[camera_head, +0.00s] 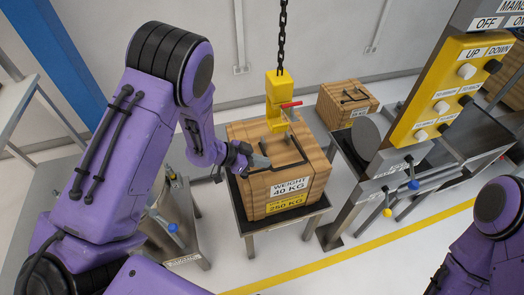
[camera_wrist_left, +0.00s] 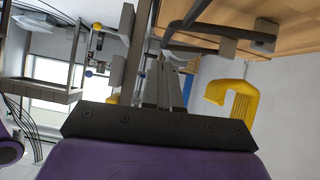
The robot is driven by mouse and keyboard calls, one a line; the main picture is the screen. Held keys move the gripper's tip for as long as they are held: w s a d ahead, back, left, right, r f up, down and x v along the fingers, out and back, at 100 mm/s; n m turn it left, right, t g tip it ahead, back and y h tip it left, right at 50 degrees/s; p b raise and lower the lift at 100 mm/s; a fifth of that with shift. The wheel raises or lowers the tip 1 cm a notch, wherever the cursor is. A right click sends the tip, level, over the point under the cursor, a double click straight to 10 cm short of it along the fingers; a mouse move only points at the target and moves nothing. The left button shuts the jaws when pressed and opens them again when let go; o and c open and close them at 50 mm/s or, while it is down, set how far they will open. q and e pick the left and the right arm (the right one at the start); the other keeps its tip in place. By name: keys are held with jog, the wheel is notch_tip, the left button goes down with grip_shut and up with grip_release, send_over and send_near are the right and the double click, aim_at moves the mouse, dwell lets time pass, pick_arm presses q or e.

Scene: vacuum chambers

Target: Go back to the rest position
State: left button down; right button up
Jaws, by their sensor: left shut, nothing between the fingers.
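My left gripper (camera_head: 260,162) is at the near upper left of the wooden weight box (camera_head: 302,190), which is labelled 40 KG and has a dark handle on top. The fingers are shut with nothing between them. In the left wrist view the gripper (camera_wrist_left: 168,75) shows edge-on, with the wooden box (camera_wrist_left: 225,20) close by at the top; I cannot tell whether they touch. My right arm (camera_head: 490,225) shows at the lower right edge, and its gripper is out of the picture.
A yellow hook (camera_head: 279,92) with a red latch hangs on a chain over the box; the hook (camera_wrist_left: 235,102) also shows in the wrist view. The box stands on a metal stand (camera_head: 270,224). A yellow button panel (camera_head: 447,92) stands right. A smaller wooden box (camera_head: 345,102) sits behind.

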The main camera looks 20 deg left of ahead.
pick_arm(q)
jog(key=s+b+v, duration=0.1)
jog(key=v, duration=0.8)
jog(key=w+a+f+n+t+y, duration=0.2)
jog(key=w+n+t+y, duration=0.1)
jog(key=w+n+t, duration=0.15)
jog(key=s+a+f+n+g+y+b, duration=0.1)
jog(key=s+a+f+n+y+b, duration=0.15)
jog(key=s+f+n+y, duration=0.5)
jog(key=s+f+n+g+y+b, duration=0.1)
jog(key=s+f+n+g, duration=0.1)
jog(key=s+f, duration=0.6)
jog(key=s+f+n+g, duration=0.2)
jog(key=s+f+g, duration=0.3)
jog(key=s, duration=0.8)
notch_tip(320, 180, down, 3)
jog(key=shift+f+n+y+b, duration=0.25)
jog(key=shift+n+y+b, duration=0.05)
jog(key=shift+y+b, duration=0.05)
pick_arm(e)
notch_tip(320, 180, down, 6)
pick_arm(q)
jog(key=shift+a, duration=0.1)
